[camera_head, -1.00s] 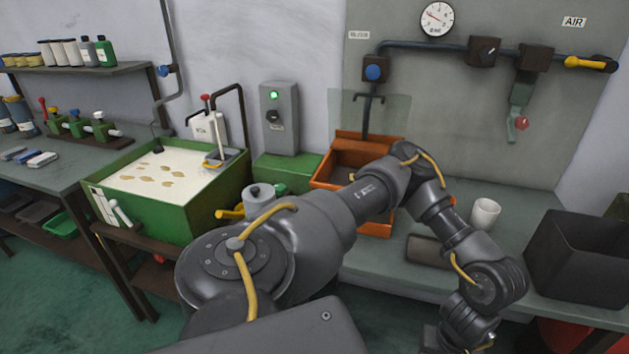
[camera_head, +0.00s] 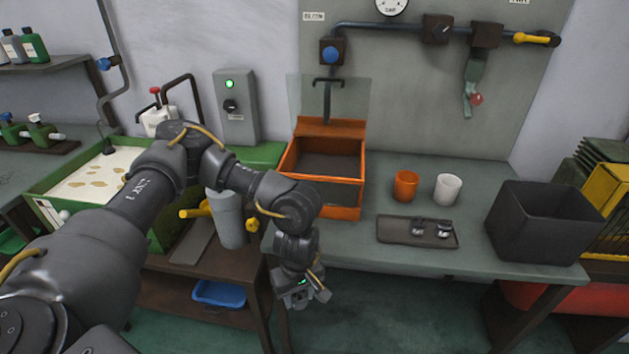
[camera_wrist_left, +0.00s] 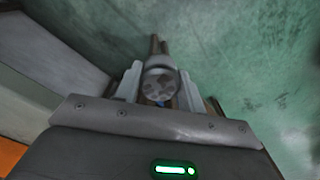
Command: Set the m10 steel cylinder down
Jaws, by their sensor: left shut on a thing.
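My left gripper (camera_head: 308,294) hangs in front of the grey bench's near edge, to the left of the dark tray, pointing down over the floor. In the left wrist view its fingers (camera_wrist_left: 160,92) are shut on a round grey metal piece, the m10 steel cylinder (camera_wrist_left: 159,82), seen end-on. The cylinder is hard to make out in the head view. My right gripper is not in view.
An orange cup (camera_head: 405,185) and a white cup (camera_head: 447,188) stand behind the tray. A black bin (camera_head: 540,225) stands at the right, an orange box (camera_head: 322,165) at the left. The bench (camera_head: 375,262) has bare surface around the tray.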

